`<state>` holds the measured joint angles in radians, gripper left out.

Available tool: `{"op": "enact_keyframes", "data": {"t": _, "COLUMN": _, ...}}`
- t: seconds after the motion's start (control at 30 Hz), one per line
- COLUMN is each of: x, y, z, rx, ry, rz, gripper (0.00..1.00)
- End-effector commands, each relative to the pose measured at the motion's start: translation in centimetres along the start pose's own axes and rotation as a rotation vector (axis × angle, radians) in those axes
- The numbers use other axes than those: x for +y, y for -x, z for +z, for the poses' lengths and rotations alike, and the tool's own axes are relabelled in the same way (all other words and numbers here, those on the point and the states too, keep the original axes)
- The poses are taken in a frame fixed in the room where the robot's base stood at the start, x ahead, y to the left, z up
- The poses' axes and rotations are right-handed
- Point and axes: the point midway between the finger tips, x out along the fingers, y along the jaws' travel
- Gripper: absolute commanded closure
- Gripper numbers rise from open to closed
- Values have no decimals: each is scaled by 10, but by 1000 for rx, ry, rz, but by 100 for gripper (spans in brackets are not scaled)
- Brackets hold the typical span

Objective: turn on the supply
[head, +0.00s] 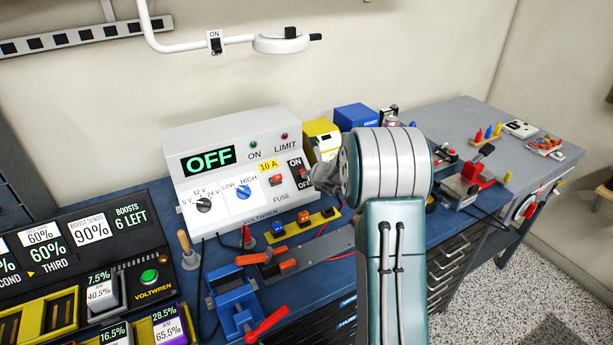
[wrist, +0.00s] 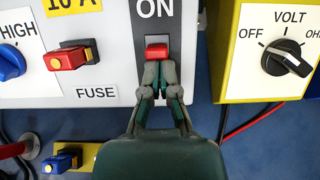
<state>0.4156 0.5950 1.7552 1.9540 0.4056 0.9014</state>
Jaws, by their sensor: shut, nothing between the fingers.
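The supply (head: 240,160) is a white box labelled VOLTWREN on the blue bench, and its display (head: 208,160) reads OFF. Its power switch (head: 302,174) is at the right end of the front, with ON above and OFF below. In the wrist view the switch (wrist: 157,51) has a red lever under the word ON. My gripper (wrist: 161,70) is shut and empty, its tips right at the lower edge of the red lever; I cannot tell if they touch. The fingers hide the panel below the lever. In the head view my gripper (head: 325,180) is in front of the switch, partly behind my arm.
A yellow meter (head: 322,137) stands close to the supply's right side; its dial (wrist: 287,58) shows in the wrist view. A red fuse switch (wrist: 72,56) and a blue knob (wrist: 10,62) are left of my gripper. A blue vise (head: 236,302) and orange-handled clamps (head: 268,262) lie in front.

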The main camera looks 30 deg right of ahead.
Motion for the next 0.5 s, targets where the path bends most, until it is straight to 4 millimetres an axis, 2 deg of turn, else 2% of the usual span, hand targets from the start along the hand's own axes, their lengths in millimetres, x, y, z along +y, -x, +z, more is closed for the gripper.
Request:
{"op": "enact_keyframes", "data": {"t": 0.17, "x": 0, "y": 1, "z": 8, "rx": -1, "ry": 1, "rz": 0, "gripper": 100}}
{"op": "enact_keyframes", "data": {"t": 0.5, "x": 0, "y": 2, "z": 9, "rx": -1, "ry": 0, "rz": 0, "gripper": 100}}
